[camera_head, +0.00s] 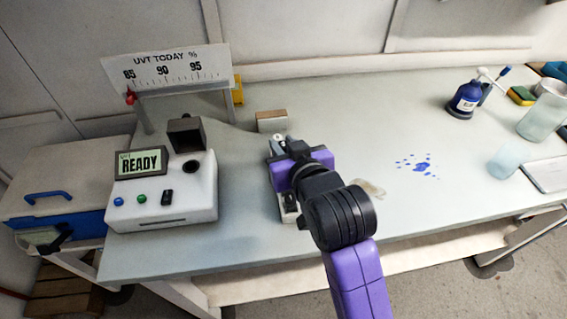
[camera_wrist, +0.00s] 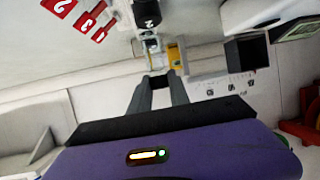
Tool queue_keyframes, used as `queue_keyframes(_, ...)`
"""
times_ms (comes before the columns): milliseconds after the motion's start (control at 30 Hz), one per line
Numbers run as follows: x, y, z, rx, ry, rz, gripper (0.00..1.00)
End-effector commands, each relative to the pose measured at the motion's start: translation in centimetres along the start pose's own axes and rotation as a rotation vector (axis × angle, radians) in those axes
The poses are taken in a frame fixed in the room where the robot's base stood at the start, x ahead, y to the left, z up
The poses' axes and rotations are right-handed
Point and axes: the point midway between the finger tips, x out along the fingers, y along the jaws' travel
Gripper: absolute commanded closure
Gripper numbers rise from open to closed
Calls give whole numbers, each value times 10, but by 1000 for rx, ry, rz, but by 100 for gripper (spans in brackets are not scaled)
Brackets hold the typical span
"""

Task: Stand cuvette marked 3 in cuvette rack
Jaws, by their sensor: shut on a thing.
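My gripper (camera_head: 280,150) is low over a narrow white rack-like holder (camera_head: 289,206) right of the white meter. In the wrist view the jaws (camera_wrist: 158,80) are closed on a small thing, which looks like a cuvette. It is mostly hidden between the fingers, and I cannot read a mark on it. Beyond the fingertips, part of a pale narrow fixture with a black label (camera_wrist: 148,14) shows. Red tags marked 2 (camera_wrist: 58,6), 3 (camera_wrist: 88,20) and 1 (camera_wrist: 102,31) show at the upper left of the wrist view.
The white meter (camera_head: 175,195) reading READY stands close on the left, under a UVT scale sign (camera_head: 168,70). A small brown block (camera_head: 271,121) lies behind the gripper. The mid-right bench is mostly clear.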

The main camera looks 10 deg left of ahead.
Motion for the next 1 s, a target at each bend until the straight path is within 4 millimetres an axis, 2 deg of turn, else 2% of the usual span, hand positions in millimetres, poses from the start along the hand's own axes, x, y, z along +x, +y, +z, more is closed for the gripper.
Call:
queue_keyframes(33, 3, 0, 9, 1, -3, 0, 100)
queue_keyframes(267, 10, 0, 25, 1, -2, 0, 100)
queue_keyframes(500, 22, 0, 55, 0, -2, 0, 100)
queue_keyframes(1000, 26, 0, 64, 0, -1, 0, 100)
